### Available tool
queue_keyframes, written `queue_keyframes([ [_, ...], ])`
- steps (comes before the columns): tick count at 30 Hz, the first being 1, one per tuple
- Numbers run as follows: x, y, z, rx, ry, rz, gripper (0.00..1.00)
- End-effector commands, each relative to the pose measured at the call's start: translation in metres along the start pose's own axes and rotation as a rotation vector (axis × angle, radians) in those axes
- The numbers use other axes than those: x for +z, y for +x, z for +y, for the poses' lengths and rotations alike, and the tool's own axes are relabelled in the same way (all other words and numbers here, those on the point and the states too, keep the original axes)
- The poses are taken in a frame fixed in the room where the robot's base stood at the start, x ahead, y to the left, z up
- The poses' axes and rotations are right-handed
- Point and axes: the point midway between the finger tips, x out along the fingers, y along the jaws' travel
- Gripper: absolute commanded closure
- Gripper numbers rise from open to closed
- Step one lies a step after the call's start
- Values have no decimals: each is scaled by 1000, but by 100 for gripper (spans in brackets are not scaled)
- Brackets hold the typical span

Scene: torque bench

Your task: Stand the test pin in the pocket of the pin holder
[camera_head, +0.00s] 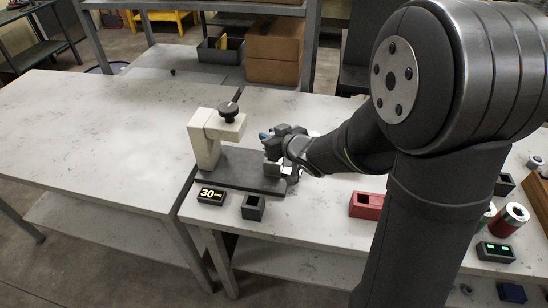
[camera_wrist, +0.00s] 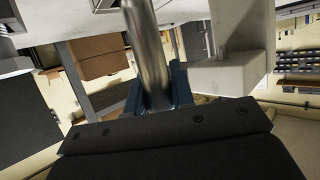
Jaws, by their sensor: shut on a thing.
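My gripper (camera_head: 267,137) is over the dark base plate, just right of the beige stand, in the head view. In the wrist view my gripper's blue fingers (camera_wrist: 158,88) are shut on a smooth grey metal cylinder, which looks like the test pin (camera_wrist: 148,45). Its upper end leaves the frame and its lower end is hidden between the fingers. In the head view I cannot make the pin out. A small dark open-topped block (camera_head: 253,207) at the bench's front edge and a red block (camera_head: 367,205) with a pocket stand apart from my gripper; I cannot tell which is the pin holder.
The beige stand (camera_head: 205,140) with a black knob (camera_head: 229,112) rises close left of my gripper on the dark base plate (camera_head: 230,178). A display reading 30 (camera_head: 211,196) sits in front. The left table (camera_head: 100,130) is clear.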

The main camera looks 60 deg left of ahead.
Motion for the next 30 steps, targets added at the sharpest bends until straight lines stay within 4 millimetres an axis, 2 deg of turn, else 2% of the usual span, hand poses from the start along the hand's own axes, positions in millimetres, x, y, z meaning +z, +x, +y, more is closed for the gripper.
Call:
queue_keyframes([
  [30, -37, -15, 0, 1, -1, 3, 100],
])
